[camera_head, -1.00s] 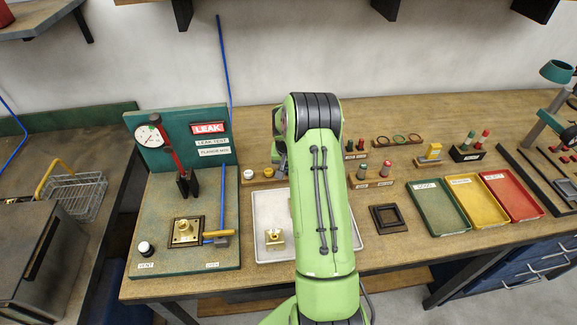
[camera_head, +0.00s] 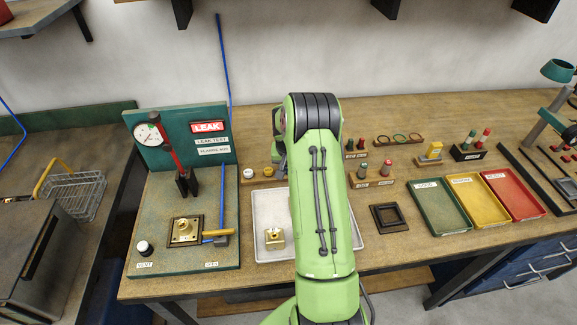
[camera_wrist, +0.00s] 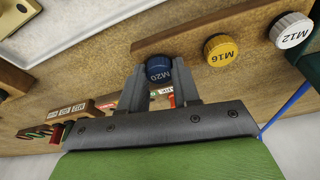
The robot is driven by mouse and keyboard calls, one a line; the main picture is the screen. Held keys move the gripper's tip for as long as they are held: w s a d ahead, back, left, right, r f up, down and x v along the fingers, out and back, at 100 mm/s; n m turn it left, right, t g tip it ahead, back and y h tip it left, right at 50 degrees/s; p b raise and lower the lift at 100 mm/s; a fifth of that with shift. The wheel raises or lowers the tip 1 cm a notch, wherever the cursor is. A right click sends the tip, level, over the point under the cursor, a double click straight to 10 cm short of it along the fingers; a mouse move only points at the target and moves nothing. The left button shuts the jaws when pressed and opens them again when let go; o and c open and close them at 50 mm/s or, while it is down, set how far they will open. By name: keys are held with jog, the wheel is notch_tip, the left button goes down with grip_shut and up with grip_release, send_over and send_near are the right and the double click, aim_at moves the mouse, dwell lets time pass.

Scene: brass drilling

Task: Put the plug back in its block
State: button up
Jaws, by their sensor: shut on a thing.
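The dark blue plug marked M20 (camera_wrist: 158,68) is between the fingertips of my gripper (camera_wrist: 160,85), which is shut on it in the wrist view. The wooden plug block (camera_wrist: 190,38) lies just beyond, with a yellow M16 plug (camera_wrist: 221,48) and a white M12 plug (camera_wrist: 290,31) on it. The M20 plug overlaps the block's end in the picture; I cannot tell whether it is seated or above it. In the head view the block (camera_head: 258,183) shows its white and yellow plugs; my arm hides its right end, the M20 plug and my fingertips.
A pale tray (camera_head: 262,211) with a brass part (camera_head: 274,238) is in front of the block. The green leak-test stand (camera_head: 160,255) is at left. Small plug racks (camera_head: 372,183) and a dark square frame (camera_head: 390,218) are right of my arm.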

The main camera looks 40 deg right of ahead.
jog(key=o, duration=1.5)
jog(key=shift+r+p, duration=2.05)
jog(key=shift+r, duration=1.55)
jog(key=shift+f, duration=0.1)
